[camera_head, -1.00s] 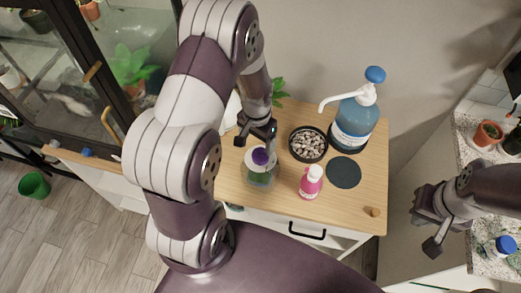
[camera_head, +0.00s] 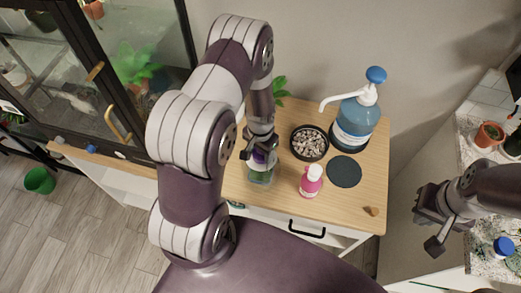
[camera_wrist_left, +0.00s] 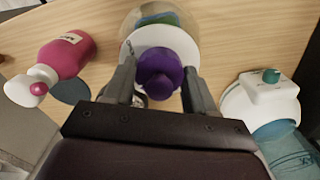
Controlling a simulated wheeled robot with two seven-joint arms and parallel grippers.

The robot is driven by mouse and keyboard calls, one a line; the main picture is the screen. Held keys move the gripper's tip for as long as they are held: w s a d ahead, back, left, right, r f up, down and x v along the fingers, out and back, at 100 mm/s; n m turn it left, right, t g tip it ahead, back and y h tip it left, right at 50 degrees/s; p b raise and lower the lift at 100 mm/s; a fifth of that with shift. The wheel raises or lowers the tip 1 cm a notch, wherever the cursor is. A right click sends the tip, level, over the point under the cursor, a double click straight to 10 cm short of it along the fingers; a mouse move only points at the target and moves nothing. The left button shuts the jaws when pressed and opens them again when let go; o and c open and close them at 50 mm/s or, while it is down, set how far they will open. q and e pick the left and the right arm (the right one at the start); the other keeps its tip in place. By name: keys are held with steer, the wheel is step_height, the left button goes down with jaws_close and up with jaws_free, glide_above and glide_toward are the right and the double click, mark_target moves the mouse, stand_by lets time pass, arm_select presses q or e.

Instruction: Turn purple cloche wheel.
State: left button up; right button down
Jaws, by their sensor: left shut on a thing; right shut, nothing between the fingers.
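The purple cloche wheel (camera_wrist_left: 165,68) sits on a white disc-shaped top over a clear, round cloche (camera_head: 260,176) with green inside, on the wooden cabinet top. In the left wrist view the wheel lies between my two fingers. My left gripper (camera_head: 259,149) comes down over the cloche from above and is shut on the wheel, which it mostly hides in the head view. My right gripper (camera_head: 432,226) is shut and empty, out at the right, clear of the cabinet.
A pink bottle (camera_head: 311,181) stands close to the cloche's right. A bowl of pebbles (camera_head: 309,143), a dark round mat (camera_head: 344,171) and a blue pump bottle (camera_head: 355,122) stand beyond it. A glass-doored cabinet is at the left.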

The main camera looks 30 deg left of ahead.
arm_select(q)
steer(key=n, duration=0.3)
steer(key=shift+n, duration=0.3)
steer(key=shift+d+n, duration=0.1)
steer(key=shift+n, duration=1.5)
steer(key=o, duration=1.1)
steer(key=shift+c, duration=0.2)
steer(key=shift+r, duration=0.1)
step_height(320, 180, up, 13)
steer(key=b, duration=0.2)
steer(key=shift+f, duration=0.2)
